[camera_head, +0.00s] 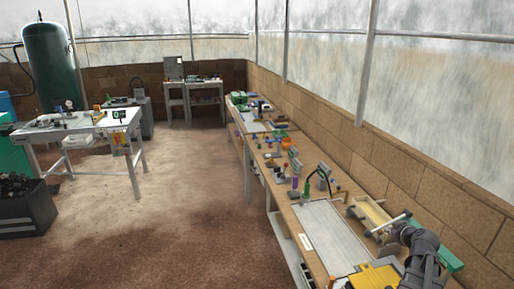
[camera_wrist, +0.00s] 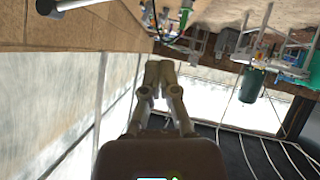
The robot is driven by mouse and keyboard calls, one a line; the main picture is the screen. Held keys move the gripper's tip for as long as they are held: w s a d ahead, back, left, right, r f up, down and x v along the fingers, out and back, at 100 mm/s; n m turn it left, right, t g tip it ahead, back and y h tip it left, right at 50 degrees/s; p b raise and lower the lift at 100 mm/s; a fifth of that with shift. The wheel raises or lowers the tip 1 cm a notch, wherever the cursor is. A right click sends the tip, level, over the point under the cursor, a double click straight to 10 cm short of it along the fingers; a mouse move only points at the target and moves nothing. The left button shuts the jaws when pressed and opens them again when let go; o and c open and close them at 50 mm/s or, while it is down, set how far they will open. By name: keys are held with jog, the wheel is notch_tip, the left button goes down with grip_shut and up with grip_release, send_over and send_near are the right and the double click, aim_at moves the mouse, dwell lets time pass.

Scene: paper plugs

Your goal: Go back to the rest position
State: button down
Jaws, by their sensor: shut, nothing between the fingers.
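My gripper (camera_wrist: 158,76) shows in the wrist view with its fingers together and nothing between them. The wrist view is turned nearly upside down, with the windows low and the workbench at the top. In the head view my dark arm (camera_head: 420,252) is at the lower right, over the near end of the long workbench. My gripper's fingertips cannot be made out clearly there.
The long wooden workbench (camera_head: 284,205) runs along the right brick wall (camera_head: 400,172). It bears a pale tray (camera_head: 330,240), a wooden box (camera_head: 372,212), a yellow item (camera_head: 375,279) and small tools. A white table (camera_head: 75,125) stands left. The middle floor is clear.

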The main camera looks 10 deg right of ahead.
jog(key=w+a+f+g+y, duration=0.1)
jog(key=w+a+f, duration=0.1)
jog(key=a, duration=0.4)
jog(key=w+a+f+g+y, duration=0.1)
jog(key=a+f+y, duration=0.1)
jog(key=a, duration=0.4)
jog(key=s+a+f+g+b, duration=0.1)
jog(key=s+a+f+g, duration=0.1)
jog(key=a, duration=0.7)
jog(key=s+a+f+m+g+h+b, duration=0.1)
jog(key=s+a+f+g, duration=0.2)
jog(key=a, duration=0.7)
jog(key=s+a+f+m+g+b, duration=0.1)
jog(key=s+a+f+g, duration=0.1)
jog(key=a, duration=0.8)
jog(key=shift+s+a+f+g, duration=0.25)
jog(key=shift+s+f+g, duration=0.15)
jog(key=shift+g, duration=0.8)
jog(key=shift+d, duration=0.1)
